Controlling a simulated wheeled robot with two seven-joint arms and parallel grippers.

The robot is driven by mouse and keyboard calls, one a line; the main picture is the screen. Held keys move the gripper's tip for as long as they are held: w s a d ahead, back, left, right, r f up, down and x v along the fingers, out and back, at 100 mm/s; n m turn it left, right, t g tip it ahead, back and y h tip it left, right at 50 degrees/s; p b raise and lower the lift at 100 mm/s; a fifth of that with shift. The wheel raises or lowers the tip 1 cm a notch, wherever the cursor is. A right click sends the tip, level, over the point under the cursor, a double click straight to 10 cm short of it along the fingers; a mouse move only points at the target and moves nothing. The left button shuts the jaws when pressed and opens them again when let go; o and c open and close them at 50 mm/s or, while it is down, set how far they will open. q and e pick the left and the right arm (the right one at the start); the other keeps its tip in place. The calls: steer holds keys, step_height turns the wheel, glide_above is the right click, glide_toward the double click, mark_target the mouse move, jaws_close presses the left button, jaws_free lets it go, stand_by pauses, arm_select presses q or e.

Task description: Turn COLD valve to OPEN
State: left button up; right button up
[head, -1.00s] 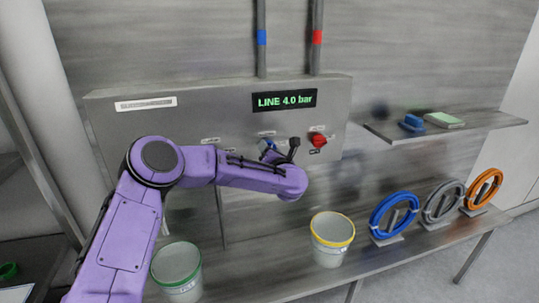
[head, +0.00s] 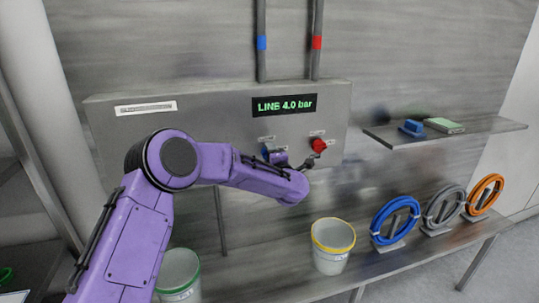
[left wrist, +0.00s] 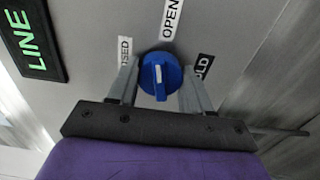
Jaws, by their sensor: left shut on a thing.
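The blue COLD valve knob (left wrist: 160,76) is on the grey panel. It has a white mark running up and down in the left wrist view, its upper end toward the OPEN label (left wrist: 171,18). A partly covered CLOSED label (left wrist: 125,50) is at the left, and a black COLD label (left wrist: 203,67) at the right. My left gripper (left wrist: 160,88) has one finger on each side of the knob and is shut on it. In the head view, my purple arm partly hides the knob (head: 267,150) and gripper (head: 278,156). My right gripper is not in view.
A red knob (head: 319,145) sits just right of the blue one. The display (head: 284,104) reads LINE 4.0 bar. Below stand a yellow-rimmed bucket (head: 332,257) and a green-rimmed bucket (head: 179,283). Hose coils (head: 377,223) stand at the right, under a shelf (head: 470,130).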

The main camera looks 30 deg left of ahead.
arm_select(q)
steer(key=shift+m+p, duration=0.3)
steer(key=shift+m, duration=1.2)
steer(key=o, duration=1)
steer(key=shift+o, duration=0.2)
steer(key=b+v, duration=0.4)
steer(key=v, duration=0.6)
steer(key=shift+d, duration=0.15)
steer(key=shift+s, duration=0.15)
